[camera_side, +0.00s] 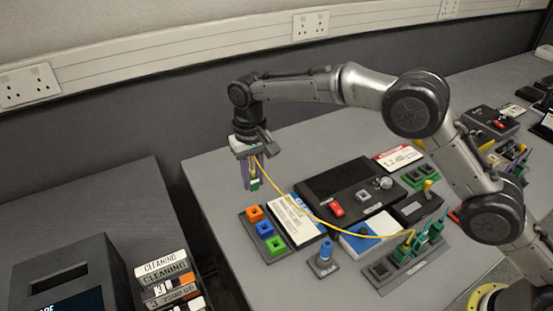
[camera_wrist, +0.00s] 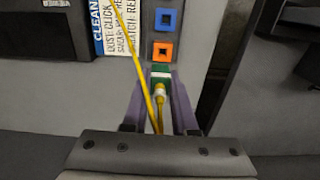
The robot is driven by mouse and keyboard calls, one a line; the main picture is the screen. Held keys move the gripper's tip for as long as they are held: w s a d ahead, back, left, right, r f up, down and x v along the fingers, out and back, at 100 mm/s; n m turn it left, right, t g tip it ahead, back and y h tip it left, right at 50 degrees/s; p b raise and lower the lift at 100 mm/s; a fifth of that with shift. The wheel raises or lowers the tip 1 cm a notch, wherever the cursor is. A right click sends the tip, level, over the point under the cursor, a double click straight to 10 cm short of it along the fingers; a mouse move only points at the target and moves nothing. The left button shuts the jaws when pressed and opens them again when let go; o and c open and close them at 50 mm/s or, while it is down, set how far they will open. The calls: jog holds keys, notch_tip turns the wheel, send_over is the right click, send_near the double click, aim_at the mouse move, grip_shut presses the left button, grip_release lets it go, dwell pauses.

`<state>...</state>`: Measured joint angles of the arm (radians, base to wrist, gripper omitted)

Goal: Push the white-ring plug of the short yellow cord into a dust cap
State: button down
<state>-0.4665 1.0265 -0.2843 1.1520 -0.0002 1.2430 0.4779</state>
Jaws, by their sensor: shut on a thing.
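My gripper (camera_side: 252,185) is shut on the green plug (camera_wrist: 160,74) and holds it above the table's left part. The wrist view shows a white ring (camera_wrist: 160,87) behind the plug's green head, between the two purple fingers. The yellow cord (camera_side: 330,223) runs from the plug in a slack curve to the green connectors (camera_side: 418,243) on a grey strip at the right. Square orange (camera_side: 254,214), blue (camera_side: 264,229) and green (camera_side: 276,244) blocks with dark openings, perhaps the dust caps, sit on a plate in front of my gripper. The plug is apart from them.
A white labelled card (camera_side: 293,218) lies beside the blocks. A black box (camera_side: 345,183) with a red switch stands behind it. A blue post (camera_side: 325,252) stands on a small base near the front. A separate dark bench (camera_side: 110,205) is at the left, across a gap.

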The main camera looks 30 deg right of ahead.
jog(key=shift+s+a+f, duration=0.2)
jog(key=shift+a+f, duration=0.1)
jog(key=shift+f, duration=2.75)
jog(key=shift+f, duration=0.85)
dwell(0.6)
jog(key=c, duration=0.6)
grip_release()
jog(key=shift+r, duration=2.5)
jog(key=shift+r, duration=2)
